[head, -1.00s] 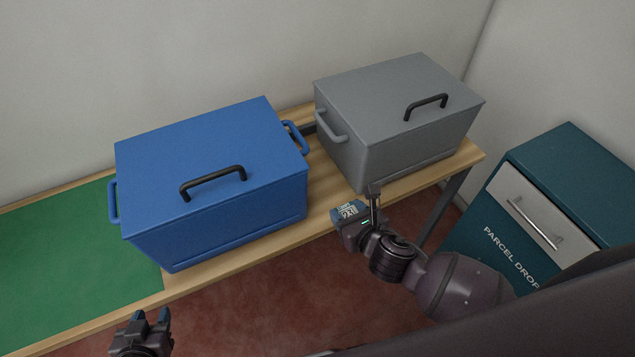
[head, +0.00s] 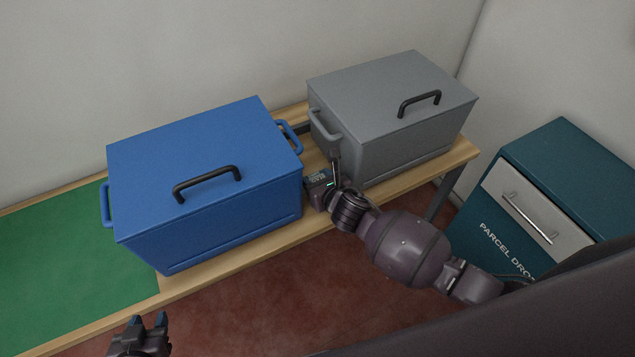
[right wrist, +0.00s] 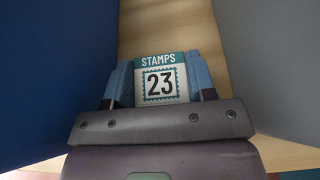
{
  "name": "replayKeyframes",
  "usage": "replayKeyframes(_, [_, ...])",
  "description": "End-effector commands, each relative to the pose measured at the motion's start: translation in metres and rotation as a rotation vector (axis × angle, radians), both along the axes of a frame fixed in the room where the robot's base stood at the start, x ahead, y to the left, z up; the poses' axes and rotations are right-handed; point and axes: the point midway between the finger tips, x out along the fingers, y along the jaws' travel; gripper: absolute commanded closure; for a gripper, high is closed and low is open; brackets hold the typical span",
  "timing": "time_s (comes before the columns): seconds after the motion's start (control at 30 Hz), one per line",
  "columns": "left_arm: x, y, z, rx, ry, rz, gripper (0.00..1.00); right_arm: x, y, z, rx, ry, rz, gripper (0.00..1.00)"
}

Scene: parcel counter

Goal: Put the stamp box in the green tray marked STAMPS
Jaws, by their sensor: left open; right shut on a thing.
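In the right wrist view the fingers of my right gripper (right wrist: 160,82) lie on both sides of the stamp box. In the head view the stamp box shows only as a small patch by the fingers. My left gripper (head: 148,322) is open and empty at the bottom left, in front of the table. No green tray marked STAMPS is in view.
A large lidded blue box (head: 205,180) and a lidded grey box (head: 395,115) stand on the wooden table (head: 240,257). A narrow gap separates them. A green mat (head: 60,260) covers the table's left part. A teal PARCEL DROP cabinet (head: 565,165) stands at right.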

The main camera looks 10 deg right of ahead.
Motion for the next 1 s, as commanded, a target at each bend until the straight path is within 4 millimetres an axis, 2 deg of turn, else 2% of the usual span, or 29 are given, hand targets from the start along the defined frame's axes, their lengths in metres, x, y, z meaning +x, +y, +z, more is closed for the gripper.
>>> replayKeyframes(0.07, [-0.0017,0.0001,-0.0040,-0.001,0.004,0.001,0.57,0.0000,0.0004,-0.0088,0.001,0.001,-0.002,0.73])
replayKeyframes(0.47, [-0.0005,-0.0004,-0.0048,-0.001,0.002,0.001,0.57,0.0001,0.0000,-0.0121,-0.001,-0.001,0.000,0.73])
replayKeyframes(0.5, [0.0001,-0.0005,-0.0039,-0.001,0.001,0.000,0.57,0.0001,0.0000,-0.0114,-0.001,-0.001,0.000,0.43])
replayKeyframes(0.63, [0.0019,-0.0007,-0.0027,-0.001,-0.003,-0.001,0.57,0.0000,0.0000,-0.0112,-0.001,-0.001,0.000,0.24])
replayKeyframes(1.0, [0.0045,-0.0011,0.0019,-0.001,-0.010,-0.003,0.57,-0.0015,-0.0008,-0.0069,-0.001,-0.001,-0.001,0.24])
